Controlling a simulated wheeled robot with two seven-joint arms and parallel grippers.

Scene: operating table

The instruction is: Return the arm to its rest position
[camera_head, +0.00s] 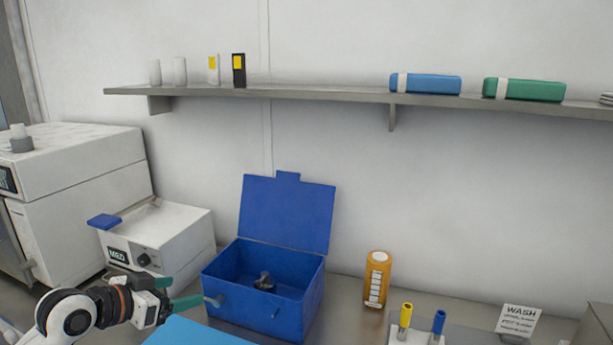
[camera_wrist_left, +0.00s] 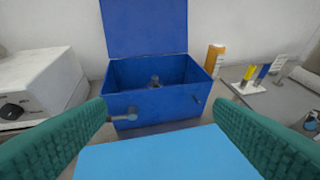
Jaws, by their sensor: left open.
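My left gripper (camera_head: 180,293) comes in at the lower left of the head view, with green fingers apart and nothing between them. In the left wrist view its two fingers (camera_wrist_left: 160,140) frame the lower left and lower right. It is in front of and to the left of a blue box (camera_head: 255,315), whose lid (camera_head: 287,215) stands open. The box also shows in the left wrist view (camera_wrist_left: 165,105), and a small dark metal object (camera_head: 264,282) lies inside it. My right gripper is not in view.
A light blue mat (camera_head: 195,332) lies before the box. A white device (camera_head: 165,235) stands at left, an orange bottle (camera_head: 377,279) at right. A holder with yellow and blue handles (camera_head: 415,338) and a WASH sign (camera_head: 518,319) are further right. A shelf (camera_head: 330,95) runs above.

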